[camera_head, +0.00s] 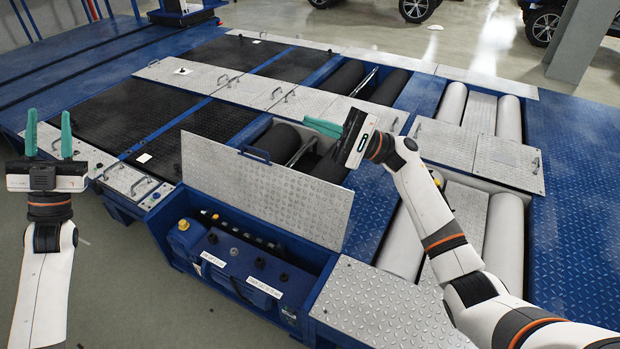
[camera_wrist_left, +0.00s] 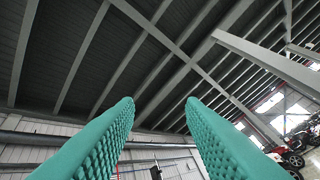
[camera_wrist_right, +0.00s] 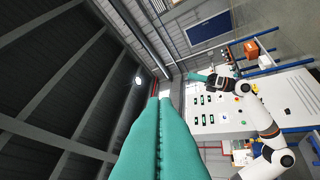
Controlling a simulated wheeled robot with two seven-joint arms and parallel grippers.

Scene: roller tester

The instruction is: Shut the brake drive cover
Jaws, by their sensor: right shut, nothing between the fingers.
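The brake drive cover (camera_head: 262,196) is a silver tread-plate panel with a blue handle (camera_head: 255,155) on its top edge. It stands raised and tilted at the back of the open drive compartment (camera_head: 235,262), with its plate side toward me. My right gripper (camera_head: 323,127) is shut and empty above and behind the cover, over the dark rollers, apart from the cover. Its closed teal fingers fill the middle of the right wrist view (camera_wrist_right: 160,130). My left gripper (camera_head: 48,135) is open and empty at the far left, fingers pointing up, away from the cover; its spread fingers show in the left wrist view (camera_wrist_left: 160,140).
The compartment holds a blue drive unit with a yellow cap (camera_head: 183,225) and white labels. Dark rollers (camera_head: 330,165) lie behind the cover. A silver plate (camera_head: 385,310) adjoins the compartment on the right. Light rollers (camera_head: 495,240) lie below my right arm. Grey floor is clear at front left.

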